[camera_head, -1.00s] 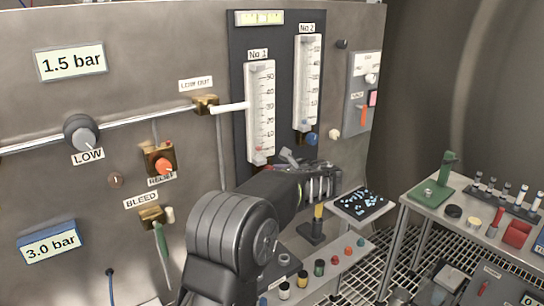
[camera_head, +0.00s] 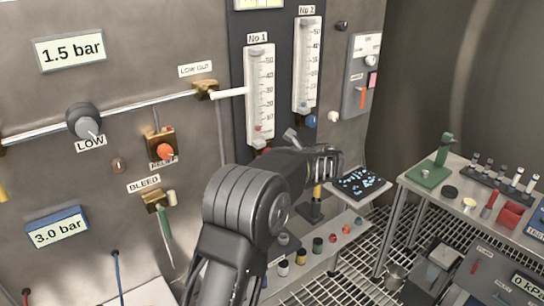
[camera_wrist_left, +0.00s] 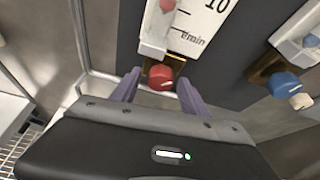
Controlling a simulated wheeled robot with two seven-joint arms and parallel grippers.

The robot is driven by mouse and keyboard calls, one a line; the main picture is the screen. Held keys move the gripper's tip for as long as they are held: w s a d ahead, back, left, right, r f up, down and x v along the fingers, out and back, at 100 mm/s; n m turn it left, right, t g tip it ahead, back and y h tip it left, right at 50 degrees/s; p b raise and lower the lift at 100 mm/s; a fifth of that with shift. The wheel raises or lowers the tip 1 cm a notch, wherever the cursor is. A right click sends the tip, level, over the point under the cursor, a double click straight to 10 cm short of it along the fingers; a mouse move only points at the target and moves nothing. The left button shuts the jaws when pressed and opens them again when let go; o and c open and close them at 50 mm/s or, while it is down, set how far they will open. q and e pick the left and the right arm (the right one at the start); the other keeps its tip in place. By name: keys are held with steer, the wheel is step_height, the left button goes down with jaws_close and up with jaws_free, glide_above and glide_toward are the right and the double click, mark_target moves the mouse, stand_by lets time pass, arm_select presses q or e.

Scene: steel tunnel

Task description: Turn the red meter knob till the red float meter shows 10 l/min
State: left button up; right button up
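The red meter knob (camera_wrist_left: 161,77) sits under the No 1 float meter (camera_head: 260,95). In the left wrist view my left gripper (camera_wrist_left: 158,80) is open, with its two fingertips on either side of the red knob and small gaps beside it. I see no firm contact. The red float (camera_wrist_left: 167,5) shows near the top edge there, a little below the 10 mark. In the head view the float (camera_head: 257,128) is low in the tube and too small to read exactly. My left arm covers the area below the meter. My right gripper is not in view.
The No 2 meter (camera_head: 306,65) and its blue knob (camera_wrist_left: 285,84) are close on the right. The LOW OUT pipe fitting (camera_head: 206,89) is at the left. Below stand a shelf with small bottles (camera_head: 318,245) and a dark tray (camera_head: 361,183).

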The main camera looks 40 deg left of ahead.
arm_select(q)
steer(key=shift+o, duration=0.2)
steer(key=shift+d, duration=0.15)
steer(key=b+v, duration=0.2)
steer(key=v, duration=0.5)
steer(key=shift+s+d+r, duration=0.2)
